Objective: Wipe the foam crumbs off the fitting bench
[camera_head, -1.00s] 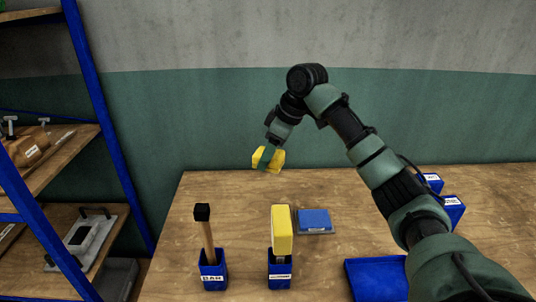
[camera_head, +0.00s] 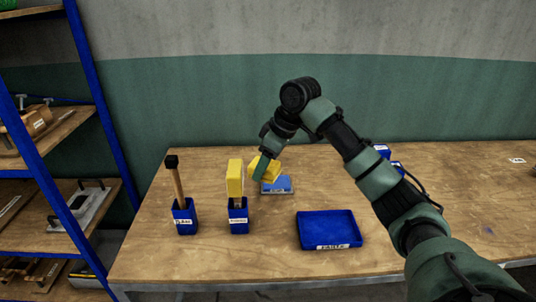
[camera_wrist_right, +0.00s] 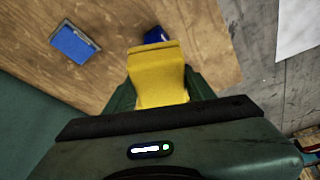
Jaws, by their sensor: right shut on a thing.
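The wooden fitting bench (camera_head: 430,240) fills the lower half of the head view. I cannot make out foam crumbs on it for certain. My right gripper (camera_head: 264,169) is shut on a yellow block (camera_head: 269,169), over the bench near a small blue pad (camera_head: 277,186). In the right wrist view the block (camera_wrist_right: 157,75) sits between the green fingers of the right gripper (camera_wrist_right: 160,95). The block hides part of a blue item (camera_wrist_right: 156,35) behind it. The blue pad also shows in this view (camera_wrist_right: 74,43). My left gripper is not in view.
A blue holder (camera_head: 185,218) has a black-topped wooden stick; another (camera_head: 238,218) has an upright yellow piece (camera_head: 235,178). A labelled blue tray (camera_head: 328,229) lies in front of my arm. Blue bins (camera_head: 382,151) stand behind it. A blue-framed shelf (camera_head: 88,95) is at left.

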